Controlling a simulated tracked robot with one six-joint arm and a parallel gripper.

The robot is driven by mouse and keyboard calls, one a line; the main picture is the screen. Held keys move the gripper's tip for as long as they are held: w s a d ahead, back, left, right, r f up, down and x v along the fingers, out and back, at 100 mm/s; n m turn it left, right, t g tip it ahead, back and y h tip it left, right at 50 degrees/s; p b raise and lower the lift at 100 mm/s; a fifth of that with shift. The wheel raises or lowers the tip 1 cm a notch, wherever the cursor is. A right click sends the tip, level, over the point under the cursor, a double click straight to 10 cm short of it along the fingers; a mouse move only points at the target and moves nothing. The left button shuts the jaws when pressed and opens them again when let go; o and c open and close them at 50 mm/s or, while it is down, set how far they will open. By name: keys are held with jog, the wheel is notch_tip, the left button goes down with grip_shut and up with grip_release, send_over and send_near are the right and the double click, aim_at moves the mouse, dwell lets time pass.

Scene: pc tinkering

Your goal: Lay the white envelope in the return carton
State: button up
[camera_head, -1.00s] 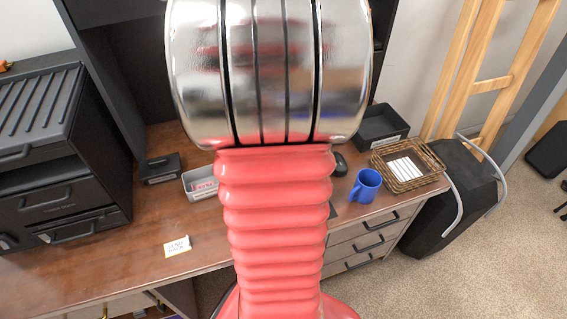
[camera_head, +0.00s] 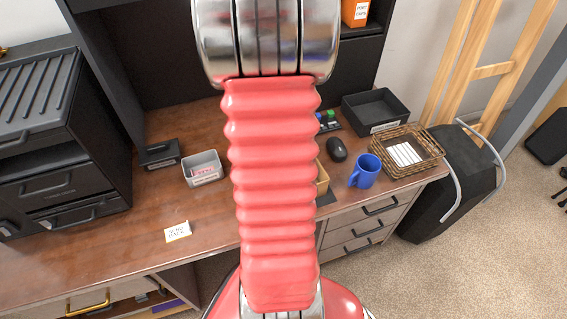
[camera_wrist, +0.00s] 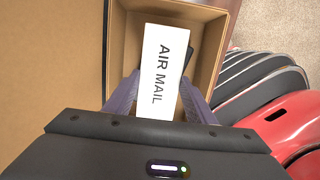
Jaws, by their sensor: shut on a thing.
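The white envelope (camera_wrist: 160,72), printed AIR MAIL, is between the two fingers of my gripper (camera_wrist: 160,95) in the wrist view. The gripper is shut on it. The envelope points into the open mouth of a tan cardboard carton (camera_wrist: 207,15), with the carton's walls around its far end. I cannot tell whether it touches the carton's floor. A small dark thing shows beside the envelope, partly hidden. In the head view my arm hides the gripper and the envelope; only a tan edge of a box (camera_head: 322,178) shows beside the arm.
On the brown desk (camera_head: 120,265) are a grey bin (camera_head: 203,170), a small black box (camera_head: 160,154), a card (camera_head: 178,231), a mouse (camera_head: 337,149), a blue mug (camera_head: 365,171), a wicker basket (camera_head: 430,160) and a black tray (camera_head: 375,110). The desk's front left is mostly clear.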

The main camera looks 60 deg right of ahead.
jog(key=shift+f, duration=0.75)
jog(key=o, duration=1.1)
jog(key=r, duration=0.4)
jog(key=w+a+r, duration=0.1)
jog(key=r, duration=0.8)
jog(key=shift+w+a+r, duration=0.2)
jog(key=shift+a+r, duration=0.05)
jog(key=shift+r, duration=0.05)
